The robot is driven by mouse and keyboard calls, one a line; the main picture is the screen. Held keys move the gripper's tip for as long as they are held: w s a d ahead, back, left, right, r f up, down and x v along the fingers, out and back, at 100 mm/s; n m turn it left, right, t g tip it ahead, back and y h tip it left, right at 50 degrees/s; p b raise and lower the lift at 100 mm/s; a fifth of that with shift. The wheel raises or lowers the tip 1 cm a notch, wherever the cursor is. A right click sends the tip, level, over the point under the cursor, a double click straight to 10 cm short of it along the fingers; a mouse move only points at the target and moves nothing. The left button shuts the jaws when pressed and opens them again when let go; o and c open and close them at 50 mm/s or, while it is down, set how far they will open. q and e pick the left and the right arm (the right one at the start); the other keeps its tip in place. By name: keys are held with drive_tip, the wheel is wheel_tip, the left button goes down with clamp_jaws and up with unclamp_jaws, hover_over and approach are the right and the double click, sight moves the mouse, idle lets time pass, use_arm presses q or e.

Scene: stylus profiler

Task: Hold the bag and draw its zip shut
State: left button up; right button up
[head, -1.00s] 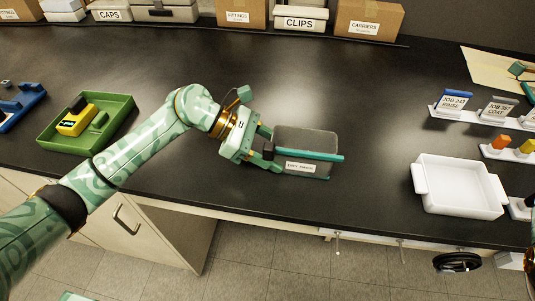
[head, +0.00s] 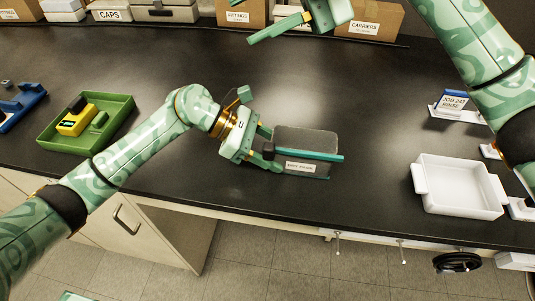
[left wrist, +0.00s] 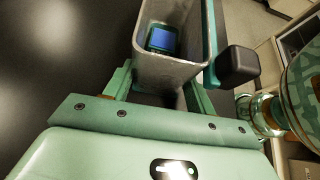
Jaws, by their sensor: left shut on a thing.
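The grey bag (head: 306,141) stands on the dark bench with a white label and a teal zip strip (head: 315,156) along its near side. A black zip pull (head: 268,151) sits at the strip's left end; it also shows in the left wrist view (left wrist: 238,65). The bag's top is open, and a blue-screened device (left wrist: 163,39) lies inside. My left gripper (head: 261,147) is shut on the bag's left end. My right gripper (head: 258,20) is open and empty above the back of the bench, partly cut off by the top edge.
A white tray (head: 457,208) stands at the right near the front edge. A green tray (head: 126,106) with a yellow device (head: 75,121) is at the left. Boxes line the back. Bench around the bag is clear.

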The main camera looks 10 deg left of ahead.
drive_tip(key=s+a+f+n+t+h, duration=0.1)
drive_tip(key=s+a+f+t+h, duration=0.1)
drive_tip(key=s+f+h, duration=0.35)
drive_tip(key=t+h, duration=0.4)
drive_tip(key=h, duration=0.3)
hover_over(269, 147)
wheel_tip(269, 147, down, 7)
wheel_tip(269, 147, down, 10)
drive_tip(key=shift+r, duration=0.25)
clamp_jaws()
